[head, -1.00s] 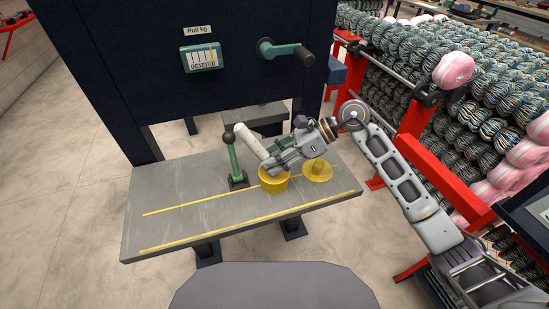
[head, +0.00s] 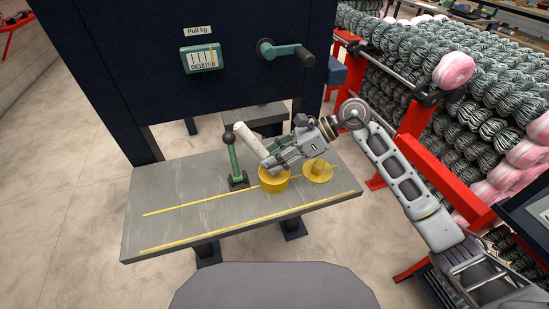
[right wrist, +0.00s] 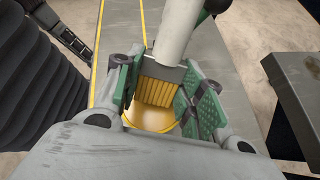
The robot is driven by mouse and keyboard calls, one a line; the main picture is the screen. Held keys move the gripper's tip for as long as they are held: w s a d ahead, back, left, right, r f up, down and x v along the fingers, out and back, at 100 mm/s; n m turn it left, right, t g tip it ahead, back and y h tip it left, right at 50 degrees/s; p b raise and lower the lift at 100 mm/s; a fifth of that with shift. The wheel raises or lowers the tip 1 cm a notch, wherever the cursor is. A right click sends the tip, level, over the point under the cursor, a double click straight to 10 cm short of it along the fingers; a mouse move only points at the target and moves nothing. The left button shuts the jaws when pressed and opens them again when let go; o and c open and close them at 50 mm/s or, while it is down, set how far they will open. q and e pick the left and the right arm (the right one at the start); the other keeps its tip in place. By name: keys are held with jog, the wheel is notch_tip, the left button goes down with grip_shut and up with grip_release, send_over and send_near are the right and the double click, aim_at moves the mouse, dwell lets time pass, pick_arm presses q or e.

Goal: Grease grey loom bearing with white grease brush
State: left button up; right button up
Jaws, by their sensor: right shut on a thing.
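The white grease brush has a white handle (head: 250,143), a grey ferrule and yellow bristles (right wrist: 156,92). My right gripper (head: 279,164) is shut on the brush, and its green pads sit on either side of it in the right wrist view (right wrist: 155,88). The handle leans up to the left in the head view. The bristles point down at a yellow grease pot (head: 274,183) on the bench; I cannot tell how deep they reach. The pot also shows in the right wrist view (right wrist: 148,119). I cannot make out the grey loom bearing. My left gripper is out of view.
The grey bench (head: 190,213) carries yellow lines. A yellow lid-like disc (head: 318,172) lies right of the pot, and a green lever with a dark ball (head: 233,160) stands left. A dark blue machine (head: 150,75) rises behind. A red rack (head: 412,120) holds chainlink rolls at right.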

aim_at(264, 149)
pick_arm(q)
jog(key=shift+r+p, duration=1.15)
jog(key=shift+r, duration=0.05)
pick_arm(e)
jog(key=shift+r, duration=3.2)
jog(key=shift+f, duration=0.1)
